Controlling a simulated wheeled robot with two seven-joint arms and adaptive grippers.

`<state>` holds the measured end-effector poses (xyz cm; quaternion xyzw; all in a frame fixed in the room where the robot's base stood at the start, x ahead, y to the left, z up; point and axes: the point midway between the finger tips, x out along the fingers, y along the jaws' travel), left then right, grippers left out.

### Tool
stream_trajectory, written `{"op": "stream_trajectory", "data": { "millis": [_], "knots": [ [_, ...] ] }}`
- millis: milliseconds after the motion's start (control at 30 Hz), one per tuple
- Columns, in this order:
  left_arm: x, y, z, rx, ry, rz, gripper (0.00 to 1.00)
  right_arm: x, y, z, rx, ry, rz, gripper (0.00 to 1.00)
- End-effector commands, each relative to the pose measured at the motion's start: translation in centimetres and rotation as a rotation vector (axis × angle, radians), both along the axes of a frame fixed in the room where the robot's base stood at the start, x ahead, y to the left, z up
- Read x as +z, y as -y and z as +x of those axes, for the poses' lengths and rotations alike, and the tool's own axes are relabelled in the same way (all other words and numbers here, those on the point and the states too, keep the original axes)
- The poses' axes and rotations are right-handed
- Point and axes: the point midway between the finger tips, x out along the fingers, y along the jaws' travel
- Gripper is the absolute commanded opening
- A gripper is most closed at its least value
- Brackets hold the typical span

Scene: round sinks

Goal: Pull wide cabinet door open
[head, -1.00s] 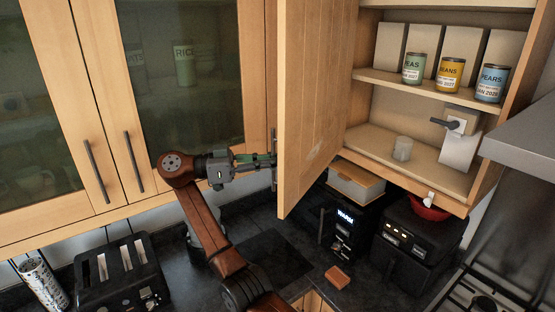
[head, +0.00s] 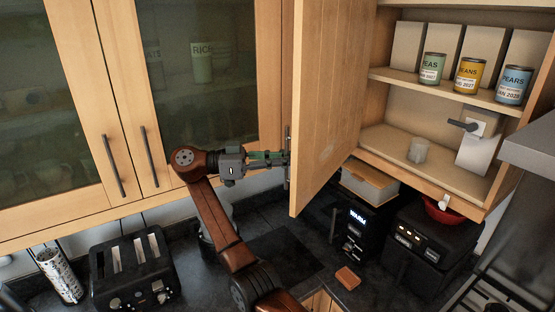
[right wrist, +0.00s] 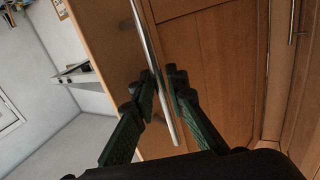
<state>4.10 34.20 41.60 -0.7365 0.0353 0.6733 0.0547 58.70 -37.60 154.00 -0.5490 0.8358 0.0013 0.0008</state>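The wide wooden cabinet door (head: 325,90) stands swung out at a large angle, its free edge toward me in the head view. Its vertical metal handle (head: 288,165) is on the outer face near that free edge. My right gripper (head: 284,157) reaches it from the left. In the right wrist view the handle bar (right wrist: 143,35) runs between the two green fingers, whose tips (right wrist: 161,86) close around it. The open cabinet (head: 440,150) shows its shelves to the right of the door. My left gripper is not in view.
Shut glass-fronted cabinet doors (head: 205,70) are left of the open door. Cans of peas (head: 432,68), beans (head: 469,75) and pears (head: 514,85) stand on the shelf. A toaster (head: 133,272), black appliances (head: 430,240) and a range hood (head: 533,150) are below and at right.

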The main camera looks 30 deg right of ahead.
Motion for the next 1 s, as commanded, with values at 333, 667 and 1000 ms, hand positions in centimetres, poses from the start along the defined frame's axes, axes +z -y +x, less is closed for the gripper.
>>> {"op": "stream_trajectory", "data": {
  "millis": [333, 667, 1000],
  "knots": [
    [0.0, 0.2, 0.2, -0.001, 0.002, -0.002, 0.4, 0.0, -3.4, 1.5, 0.003, -0.001, 0.005, 0.13],
    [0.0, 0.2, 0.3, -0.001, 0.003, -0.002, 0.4, 0.0, -5.3, 2.2, -0.005, 0.001, 0.005, 0.13],
    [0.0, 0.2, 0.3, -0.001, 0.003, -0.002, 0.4, 0.0, -6.7, 2.8, 0.001, -0.001, 0.0, 0.13]
  ]
}}
